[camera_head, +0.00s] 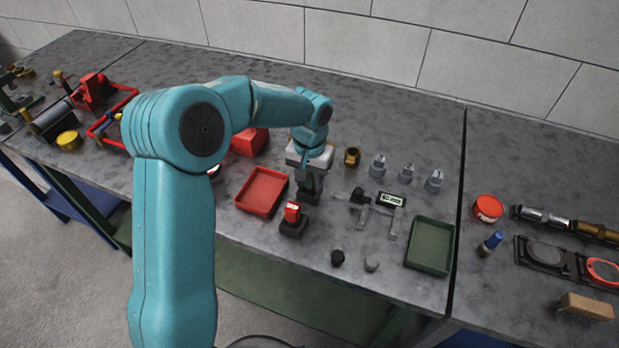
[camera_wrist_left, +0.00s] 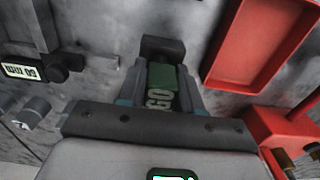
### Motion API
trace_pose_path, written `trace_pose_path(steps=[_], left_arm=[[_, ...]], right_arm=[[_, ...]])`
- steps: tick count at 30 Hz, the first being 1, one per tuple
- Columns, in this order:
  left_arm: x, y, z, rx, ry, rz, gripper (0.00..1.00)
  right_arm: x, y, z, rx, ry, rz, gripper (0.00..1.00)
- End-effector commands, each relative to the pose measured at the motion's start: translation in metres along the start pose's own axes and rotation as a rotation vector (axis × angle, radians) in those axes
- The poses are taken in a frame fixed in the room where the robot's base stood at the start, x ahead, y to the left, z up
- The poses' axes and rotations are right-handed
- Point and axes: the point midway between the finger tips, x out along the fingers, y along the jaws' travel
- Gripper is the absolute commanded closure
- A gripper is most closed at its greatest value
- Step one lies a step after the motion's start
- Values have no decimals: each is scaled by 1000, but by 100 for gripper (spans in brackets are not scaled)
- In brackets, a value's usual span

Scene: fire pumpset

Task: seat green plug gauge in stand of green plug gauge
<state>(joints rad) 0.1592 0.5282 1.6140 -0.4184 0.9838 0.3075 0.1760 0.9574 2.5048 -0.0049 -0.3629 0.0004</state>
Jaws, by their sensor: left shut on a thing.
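My left gripper (camera_head: 311,184) points down over the middle of the bench. It is shut on the green plug gauge, which shows between its fingers in the left wrist view (camera_wrist_left: 161,80) with pale "GO" lettering on its side. A dark block (camera_wrist_left: 163,47) shows just past the fingertips, and it looks like the stand of the green plug gauge. I cannot tell whether the gauge is inside it or only above it. In the head view the gripper and arm largely hide the gauge. My right gripper is not in view.
A red gauge (camera_head: 292,210) on a dark base stands just in front of the gripper. A red tray (camera_head: 262,191) lies to its left, a caliper (camera_head: 378,202) to its right. A green tray (camera_head: 430,246) and several grey fittings (camera_head: 407,172) stand farther right.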

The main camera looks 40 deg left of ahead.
Motion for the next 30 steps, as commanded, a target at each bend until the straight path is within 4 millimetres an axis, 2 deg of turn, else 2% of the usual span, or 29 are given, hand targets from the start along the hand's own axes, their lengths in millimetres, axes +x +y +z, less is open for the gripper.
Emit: trace_pose_path(steps=[1, 3, 11, 15, 17, 27, 30], left_arm=[[2, 0, 0, 0, 0, 0, 62], [1, 0, 0, 0, -1, 0, 40], [1, 0, 0, 0, -1, 0, 40], [-8, 0, -1, 0, 2, 0, 40], [-18, 0, -1, 0, 4, -1, 40], [-95, 0, -1, 0, 4, 0, 40], [-110, 0, -1, 0, 3, 0, 40]], right_arm=[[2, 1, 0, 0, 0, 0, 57], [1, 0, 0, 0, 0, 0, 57], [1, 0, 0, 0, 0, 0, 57], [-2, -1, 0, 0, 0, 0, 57], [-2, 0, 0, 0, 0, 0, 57], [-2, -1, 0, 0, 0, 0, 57], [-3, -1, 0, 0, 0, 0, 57]])
